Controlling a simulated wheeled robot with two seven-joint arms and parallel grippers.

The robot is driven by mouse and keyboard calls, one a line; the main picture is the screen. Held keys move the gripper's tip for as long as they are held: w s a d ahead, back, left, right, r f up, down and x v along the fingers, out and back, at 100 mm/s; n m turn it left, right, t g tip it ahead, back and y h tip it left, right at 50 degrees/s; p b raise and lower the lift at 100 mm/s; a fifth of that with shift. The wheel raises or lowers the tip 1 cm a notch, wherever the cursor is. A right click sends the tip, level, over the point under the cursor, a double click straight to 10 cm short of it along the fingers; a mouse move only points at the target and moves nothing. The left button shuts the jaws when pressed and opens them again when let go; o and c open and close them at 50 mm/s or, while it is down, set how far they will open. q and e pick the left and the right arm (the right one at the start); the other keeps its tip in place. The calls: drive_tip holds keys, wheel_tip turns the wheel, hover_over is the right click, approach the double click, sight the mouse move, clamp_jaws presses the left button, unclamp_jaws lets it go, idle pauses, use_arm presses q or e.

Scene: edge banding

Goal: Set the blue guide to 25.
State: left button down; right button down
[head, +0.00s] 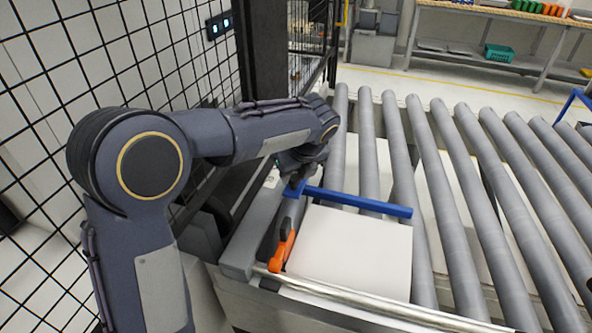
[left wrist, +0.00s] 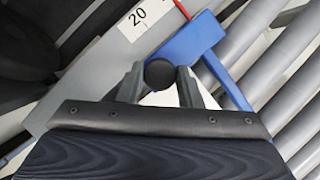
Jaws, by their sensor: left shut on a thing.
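The blue guide (head: 355,201) lies across the rollers as a long bar, behind a white panel (head: 350,252). In the left wrist view the guide's blue block (left wrist: 192,45) carries a round black knob (left wrist: 160,73). My left gripper (left wrist: 160,78) is shut on this knob, one finger on each side. In the head view my left gripper (head: 294,182) is at the guide's left end, partly hidden by my wrist. A scale with the number 20 (left wrist: 138,14) lies beside the block, and a thin red line shows at its right. Other numbers are out of view. My right gripper is not in view.
An orange part (head: 284,246) stands at the panel's left edge. Grey rollers (head: 455,190) extend to the right. A black mesh fence (head: 110,55) stands close to my left arm. A shelf bench with a green basket (head: 499,53) is far back.

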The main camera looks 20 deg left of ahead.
use_arm(q)
drive_tip(key=c, duration=1)
unclamp_jaws()
drive_tip(key=shift+c, duration=0.2)
drive_tip(key=v, duration=0.7)
drive_tip(key=shift+d+r, duration=0.15)
drive_tip(key=shift+r, duration=0.2)
drive_tip(key=shift+s, duration=0.15)
